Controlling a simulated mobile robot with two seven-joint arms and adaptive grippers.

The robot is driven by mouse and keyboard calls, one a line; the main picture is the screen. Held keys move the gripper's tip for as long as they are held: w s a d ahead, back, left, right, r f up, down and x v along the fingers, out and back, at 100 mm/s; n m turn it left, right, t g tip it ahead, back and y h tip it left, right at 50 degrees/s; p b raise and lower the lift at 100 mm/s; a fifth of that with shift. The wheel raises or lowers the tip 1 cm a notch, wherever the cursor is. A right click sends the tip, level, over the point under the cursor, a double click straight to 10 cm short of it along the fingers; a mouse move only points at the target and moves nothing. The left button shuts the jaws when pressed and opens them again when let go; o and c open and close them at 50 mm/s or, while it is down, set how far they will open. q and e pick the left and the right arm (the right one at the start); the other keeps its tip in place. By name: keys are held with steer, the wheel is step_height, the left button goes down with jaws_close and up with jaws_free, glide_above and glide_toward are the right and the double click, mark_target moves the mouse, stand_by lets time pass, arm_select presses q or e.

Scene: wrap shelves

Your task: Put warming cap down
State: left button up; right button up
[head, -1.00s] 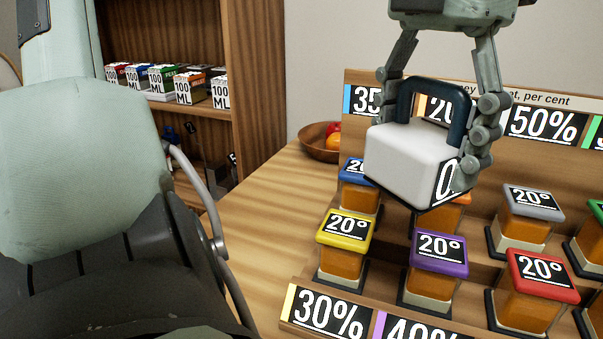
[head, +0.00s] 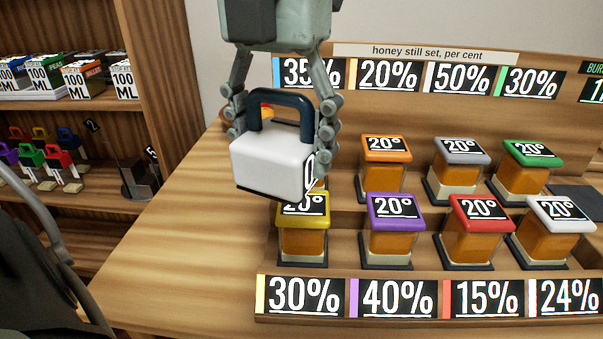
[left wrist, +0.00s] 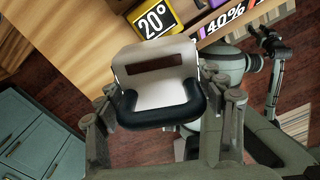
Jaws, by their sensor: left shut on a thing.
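The warming cap is a white box (head: 272,163) with a dark blue handle and a black label showing part of a "0". My left gripper (head: 282,130) is shut on it and holds it up in front of the honey rack, at its left end. In the head view it hides most of one jar behind it and overlaps the top of the yellow-lidded jar (head: 302,228). In the left wrist view the cap (left wrist: 160,75) sits between the fingers (left wrist: 165,110), its handle toward the gripper. My right gripper cannot be made out in the head view.
The wooden rack (head: 350,250) holds several honey jars with coloured lids marked 20°, with percent labels above and below. Bare tabletop (head: 185,235) lies left of the rack. A shelf (head: 100,105) with small boxes stands at far left. A fruit bowl (head: 232,120) is behind the gripper.

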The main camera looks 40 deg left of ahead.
arm_select(q)
steer(key=w+f, duration=0.2)
steer(key=w, duration=0.1)
steer(key=w+f, duration=0.1)
steer(key=w, duration=0.1)
steer(key=shift+a, duration=0.3)
step_height(320, 180, down, 3)
steer(key=shift+r+p, duration=0.1)
steer(key=shift+p, duration=0.25)
steer(key=shift+f, duration=0.55)
arm_select(e)
steer(key=shift+s+a+f, duration=0.1)
steer(key=shift+s+f, duration=0.05)
steer(key=shift+f, duration=0.4)
steer(key=shift+s+f, duration=0.1)
steer(key=shift+f, duration=0.45)
arm_select(q)
steer(key=shift+f, duration=0.1)
arm_select(e)
steer(key=shift+f, duration=0.1)
